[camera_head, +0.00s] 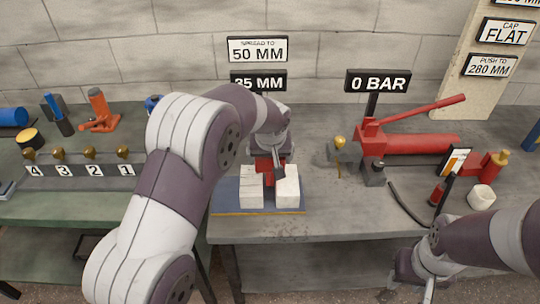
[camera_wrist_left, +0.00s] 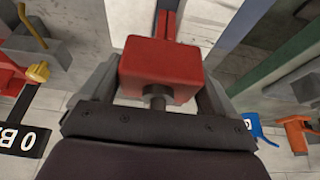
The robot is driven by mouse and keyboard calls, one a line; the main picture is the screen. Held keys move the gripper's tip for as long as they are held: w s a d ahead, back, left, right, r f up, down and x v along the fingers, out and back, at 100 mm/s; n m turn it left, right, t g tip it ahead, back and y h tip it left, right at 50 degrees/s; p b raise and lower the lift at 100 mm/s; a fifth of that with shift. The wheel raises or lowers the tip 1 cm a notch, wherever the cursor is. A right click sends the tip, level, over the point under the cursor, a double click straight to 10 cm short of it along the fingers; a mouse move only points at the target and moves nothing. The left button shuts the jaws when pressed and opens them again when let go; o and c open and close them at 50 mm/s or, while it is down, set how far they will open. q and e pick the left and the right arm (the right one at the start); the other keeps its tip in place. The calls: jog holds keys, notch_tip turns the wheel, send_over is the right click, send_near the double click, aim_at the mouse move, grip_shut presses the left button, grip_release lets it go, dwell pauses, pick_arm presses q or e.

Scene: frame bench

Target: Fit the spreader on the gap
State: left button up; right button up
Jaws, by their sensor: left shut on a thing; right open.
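The red spreader (camera_wrist_left: 160,66) sits between the two grey fingers of my left gripper (camera_wrist_left: 158,80) in the left wrist view, and the gripper is shut on it. In the head view the spreader (camera_head: 265,166) shows only partly, behind my left wrist. It is at the gap between two white blocks (camera_head: 251,192) (camera_head: 287,192) on a blue plate (camera_head: 224,193). I cannot tell how deep it sits in the gap. A sign (camera_head: 257,50) reads "SPREAD TO 50 MM"; a black display (camera_head: 258,80) below reads "35 MM". My right gripper (camera_head: 428,286) is open and empty at the bottom right.
A red hand pump (camera_head: 415,144) with a raised lever stands right of the blocks, under a "0 BAR" display (camera_head: 377,81). A black hose (camera_head: 408,207) lies near the right front. A numbered rack (camera_head: 80,170) stands on the left bench. The bench front (camera_head: 330,215) is clear.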

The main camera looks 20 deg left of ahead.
aim_at(270, 171)
pick_arm(q)
jog(key=shift+w+f+b, duration=0.1)
jog(key=shift+f+b, duration=1.8)
jog(key=shift+f, duration=0.65)
jog(key=o, duration=1.6)
jog(key=shift+s+f, duration=0.1)
jog(key=shift+s, duration=0.1)
jog(key=p+v, duration=0.1)
jog(key=v, duration=1.2)
jog(key=shift+w, duration=0.1)
